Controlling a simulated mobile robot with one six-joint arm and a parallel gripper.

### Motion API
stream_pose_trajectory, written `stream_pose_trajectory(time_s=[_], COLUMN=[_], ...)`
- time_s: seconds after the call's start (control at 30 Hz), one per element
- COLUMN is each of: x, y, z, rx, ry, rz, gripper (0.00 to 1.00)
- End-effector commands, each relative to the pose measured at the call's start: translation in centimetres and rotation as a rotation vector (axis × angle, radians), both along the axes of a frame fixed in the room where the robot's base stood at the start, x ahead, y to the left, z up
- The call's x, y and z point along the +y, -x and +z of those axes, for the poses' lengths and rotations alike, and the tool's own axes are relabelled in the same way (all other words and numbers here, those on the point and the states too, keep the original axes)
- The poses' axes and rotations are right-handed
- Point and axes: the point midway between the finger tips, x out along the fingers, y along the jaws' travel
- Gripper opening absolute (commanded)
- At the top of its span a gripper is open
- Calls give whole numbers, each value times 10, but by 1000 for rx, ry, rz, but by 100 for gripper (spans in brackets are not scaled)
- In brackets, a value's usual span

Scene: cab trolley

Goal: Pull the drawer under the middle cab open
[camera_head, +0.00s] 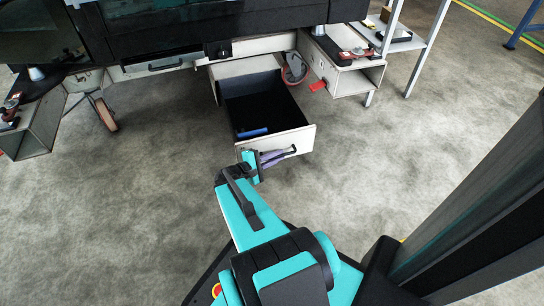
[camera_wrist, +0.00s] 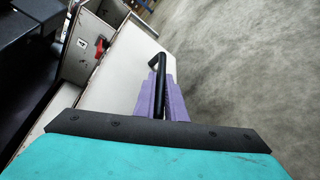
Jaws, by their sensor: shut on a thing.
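The drawer (camera_head: 306,139) under the middle cab stands pulled out, with its white front panel facing me and a dark inside. A blue object (camera_head: 252,133) lies in it. The black bar handle (camera_head: 293,149) runs along the front panel. My gripper (camera_head: 272,158) is at this handle, and its purple fingers are shut on it. In the wrist view, the purple fingers (camera_wrist: 161,97) sit around the black handle (camera_wrist: 158,65), with the white drawer front (camera_wrist: 125,65) to the left. The fingers hide part of the handle.
A second drawer (camera_head: 150,66) with a black handle is closed at left. Trolley wheels (camera_head: 104,113) touch the floor. A grey metal table (camera_head: 405,40) stands at back right.

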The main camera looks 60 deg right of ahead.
Motion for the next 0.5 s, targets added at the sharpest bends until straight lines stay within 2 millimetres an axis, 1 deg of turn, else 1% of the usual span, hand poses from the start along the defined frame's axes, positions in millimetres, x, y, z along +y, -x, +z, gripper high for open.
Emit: stream_pose_trajectory(time_s=[0.03,0.33,0.37,0.4,0.5], x=[-1,2,2,2,2], y=[6,4,4,4,2], z=[0,0,0,0,0], rx=[4,4,4,3,3], ry=[2,2,2,2,1], rz=[-14,-13,-13,-12,-9], gripper=[0,0,14,19,19])
